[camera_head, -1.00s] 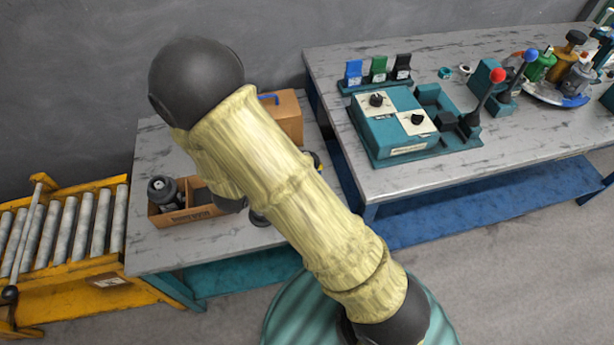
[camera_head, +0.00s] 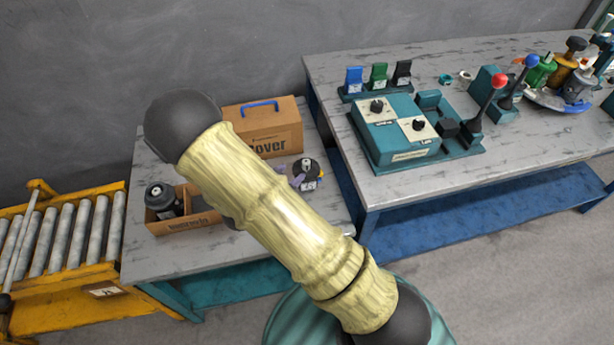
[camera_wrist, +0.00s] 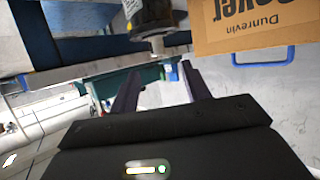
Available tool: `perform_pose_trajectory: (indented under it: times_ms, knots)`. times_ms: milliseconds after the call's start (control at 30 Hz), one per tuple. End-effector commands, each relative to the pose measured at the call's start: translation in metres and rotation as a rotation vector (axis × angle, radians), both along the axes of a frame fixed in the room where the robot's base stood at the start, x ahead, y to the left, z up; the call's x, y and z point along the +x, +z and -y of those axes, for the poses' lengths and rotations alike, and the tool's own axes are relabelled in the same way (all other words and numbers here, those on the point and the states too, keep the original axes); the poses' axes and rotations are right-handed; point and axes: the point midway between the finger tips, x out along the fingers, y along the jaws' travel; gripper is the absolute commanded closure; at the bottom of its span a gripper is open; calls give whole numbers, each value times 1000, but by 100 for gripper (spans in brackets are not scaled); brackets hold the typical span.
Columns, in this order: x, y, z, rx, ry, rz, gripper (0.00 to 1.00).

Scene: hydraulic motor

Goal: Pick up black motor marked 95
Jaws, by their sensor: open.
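A motor with a dark body and grey lower part (camera_wrist: 150,14) shows at the top of the wrist view, which is upside down. My gripper (camera_wrist: 158,70) is open and empty, its two dark purple fingers apart and pointing towards the motor's side. In the head view a bit of purple finger shows at the motor's left. Another black motor (camera_head: 160,197) sits in an open brown tray (camera_head: 193,224), partly behind my arm.
The cardboard box (camera_head: 270,128) with a blue handle stands behind the motor; it also shows in the wrist view (camera_wrist: 250,25). A yellow roller conveyor (camera_head: 70,240) is at the left. The right table (camera_head: 420,75) holds a teal control unit (camera_head: 397,130) with levers.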

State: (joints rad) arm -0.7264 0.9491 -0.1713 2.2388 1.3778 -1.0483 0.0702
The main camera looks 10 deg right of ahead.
Motion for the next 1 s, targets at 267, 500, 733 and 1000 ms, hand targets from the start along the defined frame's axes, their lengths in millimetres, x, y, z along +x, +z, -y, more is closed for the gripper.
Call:
perform_pose_trajectory:
  times_ms: [267, 500, 733, 1000]
  knots:
    - [32, -19, 34, -1, -4, 0, 53]
    - [42, -25, 42, 0, 0, -1, 53]
    - [42, -25, 43, 0, 0, 0, 53]
    - [58, -36, 65, -1, -3, 1, 53]
